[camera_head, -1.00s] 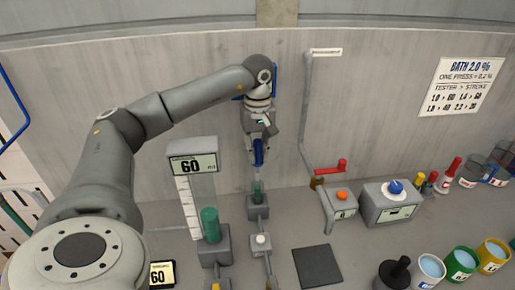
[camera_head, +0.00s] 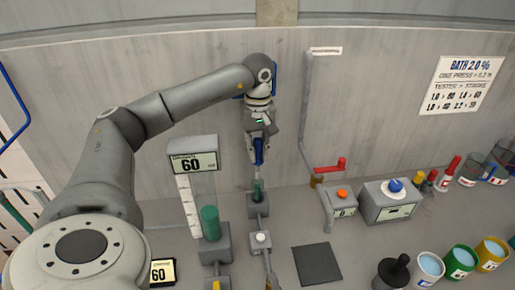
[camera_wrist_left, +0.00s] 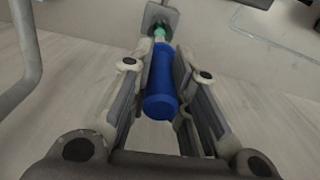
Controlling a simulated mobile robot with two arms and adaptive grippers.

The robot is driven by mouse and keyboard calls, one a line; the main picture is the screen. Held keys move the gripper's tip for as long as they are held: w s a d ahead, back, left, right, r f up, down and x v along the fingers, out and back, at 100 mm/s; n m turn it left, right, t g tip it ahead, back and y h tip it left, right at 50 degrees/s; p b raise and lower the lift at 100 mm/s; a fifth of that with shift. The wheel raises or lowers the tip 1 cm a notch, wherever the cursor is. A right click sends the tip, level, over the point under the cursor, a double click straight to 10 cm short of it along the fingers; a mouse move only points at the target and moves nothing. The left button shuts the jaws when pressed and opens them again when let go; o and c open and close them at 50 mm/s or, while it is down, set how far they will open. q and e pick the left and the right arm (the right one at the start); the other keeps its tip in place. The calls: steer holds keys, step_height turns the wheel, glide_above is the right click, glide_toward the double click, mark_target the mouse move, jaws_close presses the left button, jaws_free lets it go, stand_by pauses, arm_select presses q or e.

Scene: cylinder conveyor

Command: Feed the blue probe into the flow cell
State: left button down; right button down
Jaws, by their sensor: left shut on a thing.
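The blue probe (camera_head: 258,152) is held upright in my left gripper (camera_head: 259,146), whose fingers are shut on it. It hangs over a grey block with a green tube (camera_head: 258,189), which appears to be the flow cell. The probe's thin lower end is close to the tube's top; I cannot tell whether it has entered. In the left wrist view the blue probe (camera_wrist_left: 161,88) lies between both fingers, with the green part (camera_wrist_left: 160,33) and a grey square base (camera_wrist_left: 160,18) beyond its far end. My right gripper is not in view.
A grey column with a display reading 60 (camera_head: 192,164) stands to the left. To the right are a red-handled valve on a pipe (camera_head: 330,168), a box with an orange button (camera_head: 342,195) and one with a blue knob (camera_head: 393,200). A dark square pad (camera_head: 317,264) lies in front.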

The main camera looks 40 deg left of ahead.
mark_target(258, 171)
arm_select(q)
steer(key=shift+f, duration=0.1)
steer(key=shift+f+b, duration=1.75)
steer(key=shift+f, duration=0.7)
steer(key=shift+f+b, duration=0.3)
steer(key=shift+f, duration=0.2)
steer(key=shift+f+b, duration=0.55)
steer(key=shift+f, duration=0.3)
steer(key=shift+f, duration=0.15)
steer(key=c, duration=1.3)
jaws_free()
